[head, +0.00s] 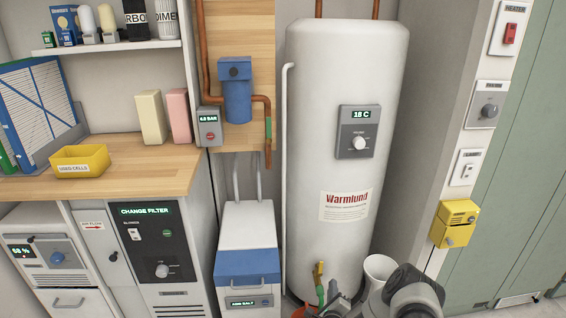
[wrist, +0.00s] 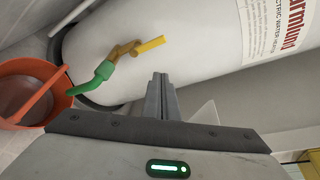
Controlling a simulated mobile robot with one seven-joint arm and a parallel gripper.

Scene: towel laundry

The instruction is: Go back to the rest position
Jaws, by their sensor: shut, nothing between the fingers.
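My gripper (wrist: 160,98) shows in the wrist view, where its two fingers lie together, shut and empty. They point toward the lower part of a white water heater (wrist: 205,50). In the head view my arm shows at the bottom right, in front of the base of the water heater (head: 340,110), and the fingertips are hard to make out there. A drain tap with a green spout and a yellow lever (wrist: 135,47) is just to the left of the fingers in the wrist view. The fingers look apart from it.
An orange bucket (wrist: 28,85) stands beneath the green spout. A white bin (head: 379,270) is close beside my arm. A white and blue salt unit (head: 247,255) stands left of the heater, and a yellow box (head: 454,224) is on the wall at right.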

